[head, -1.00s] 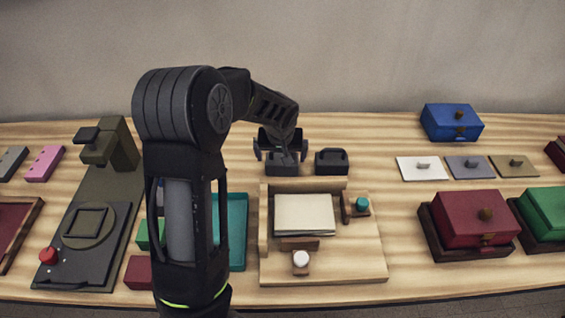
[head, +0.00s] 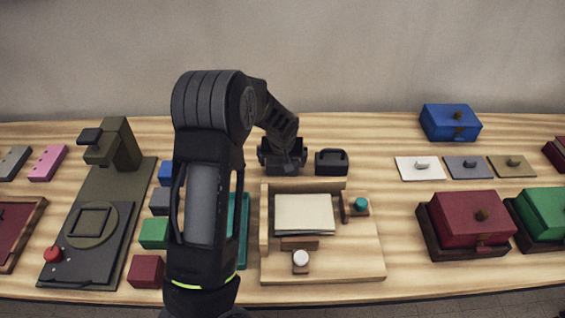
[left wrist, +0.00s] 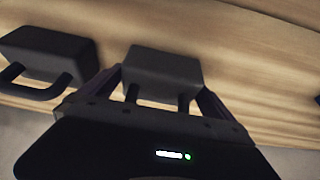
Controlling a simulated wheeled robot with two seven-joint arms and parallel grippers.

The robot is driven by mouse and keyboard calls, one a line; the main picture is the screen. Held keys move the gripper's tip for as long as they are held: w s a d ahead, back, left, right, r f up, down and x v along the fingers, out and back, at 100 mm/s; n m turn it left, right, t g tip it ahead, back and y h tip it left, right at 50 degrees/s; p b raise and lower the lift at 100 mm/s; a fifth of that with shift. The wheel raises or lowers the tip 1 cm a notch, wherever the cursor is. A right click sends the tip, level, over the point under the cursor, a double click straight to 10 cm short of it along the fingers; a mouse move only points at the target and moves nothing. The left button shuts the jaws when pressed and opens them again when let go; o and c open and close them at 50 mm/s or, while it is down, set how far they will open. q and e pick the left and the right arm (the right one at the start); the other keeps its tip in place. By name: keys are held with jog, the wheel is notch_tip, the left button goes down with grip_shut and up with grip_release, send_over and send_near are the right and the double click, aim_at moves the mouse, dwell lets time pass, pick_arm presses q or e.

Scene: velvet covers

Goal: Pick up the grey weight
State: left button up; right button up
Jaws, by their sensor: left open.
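The grey weight (head: 284,168) is a dark grey block with a handle, standing at the back of the wooden table. In the left wrist view the grey weight (left wrist: 165,68) lies between my two fingers, with its handle toward the gripper body. My left gripper (head: 283,157) is open, with one finger on either side of the weight; I cannot tell whether they touch it. The gripper hides much of the weight in the head view. My right gripper is in neither view.
A darker, similar weight (head: 331,164) stands close to the right; it also shows in the left wrist view (left wrist: 45,52). A wooden stand with a paper stack (head: 304,214) is in front. Coloured blocks and a teal tray (head: 243,230) lie left, partly behind my arm.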

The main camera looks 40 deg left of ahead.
pick_arm(q)
jog(key=shift+c, duration=0.2)
jog(key=c, duration=1.7)
jog(key=shift+w+r, duration=0.1)
jog(key=shift+w, duration=0.05)
jog(key=shift+c, duration=0.3)
notch_tip(320, 180, up, 10)
jog(key=shift+r+b, duration=0.1)
jog(key=shift+b, duration=0.75)
